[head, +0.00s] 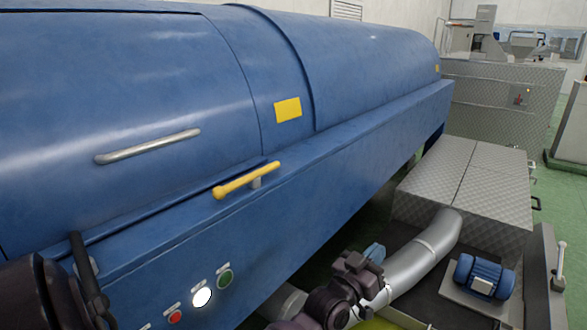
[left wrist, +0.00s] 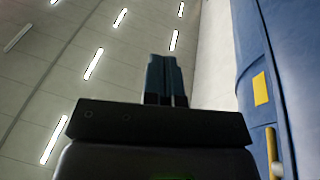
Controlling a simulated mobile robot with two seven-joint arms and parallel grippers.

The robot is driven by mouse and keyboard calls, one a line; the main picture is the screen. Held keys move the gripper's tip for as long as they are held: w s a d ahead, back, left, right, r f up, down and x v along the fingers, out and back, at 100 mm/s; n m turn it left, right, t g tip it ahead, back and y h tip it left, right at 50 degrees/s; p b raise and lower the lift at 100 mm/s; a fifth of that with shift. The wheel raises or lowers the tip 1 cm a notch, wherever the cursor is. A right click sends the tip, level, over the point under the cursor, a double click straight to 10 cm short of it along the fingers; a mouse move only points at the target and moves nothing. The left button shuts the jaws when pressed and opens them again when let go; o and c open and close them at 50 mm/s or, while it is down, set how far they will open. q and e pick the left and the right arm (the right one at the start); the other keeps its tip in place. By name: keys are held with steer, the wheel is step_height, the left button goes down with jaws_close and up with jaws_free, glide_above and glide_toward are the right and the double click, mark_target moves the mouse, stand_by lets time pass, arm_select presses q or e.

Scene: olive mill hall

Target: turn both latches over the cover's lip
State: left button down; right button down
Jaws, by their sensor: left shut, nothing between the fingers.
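The blue cover (head: 110,80) is down on the blue machine, with a grey handle (head: 148,146) on it. A yellow latch (head: 245,181) lies along the cover's lower edge on a grey pivot. It also shows at the lower right of the left wrist view (left wrist: 271,146).
Buttons (head: 202,296) sit on the machine's front. Green floor (head: 565,210) shows beyond.

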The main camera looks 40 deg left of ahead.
arm_select(q)
steer(key=w+a+r+n+t+y, duration=0.25)
steer(key=r+n+y, duration=0.4)
steer(key=r, duration=0.35)
steer(key=w+a+r+n+t+y, duration=0.25)
steer(key=r+n+y, duration=0.4)
steer(key=r, duration=0.35)
steer(key=s+a+r+n+g+y+b, duration=0.1)
steer(key=a+r+n+g+y, duration=0.15)
steer(key=n+g+y, duration=0.5)
steer(key=a+r+n+g+y, duration=0.25)
steer(key=n+g+y, duration=0.25)
steer(key=n+g, duration=0.45)
steer(key=s+a+f+n+g+h, duration=0.1)
steer(key=a+f+n+g+h, duration=0.1)
steer(key=f+n+g+h, duration=0.1)
steer(key=s+a+f+n+g+h, duration=0.1)
steer(key=a+f+n+g+h, duration=0.1)
steer(key=f+g+h, duration=0.4)
steer(key=shift+s+a+f+n+g, duration=0.4)
steer(key=shift+f+n+g, duration=0.2)
steer(key=shift+f+g, duration=0.25)
arm_select(e)
steer(key=shift+w+f, duration=0.35)
steer(key=shift+f, duration=0.35)
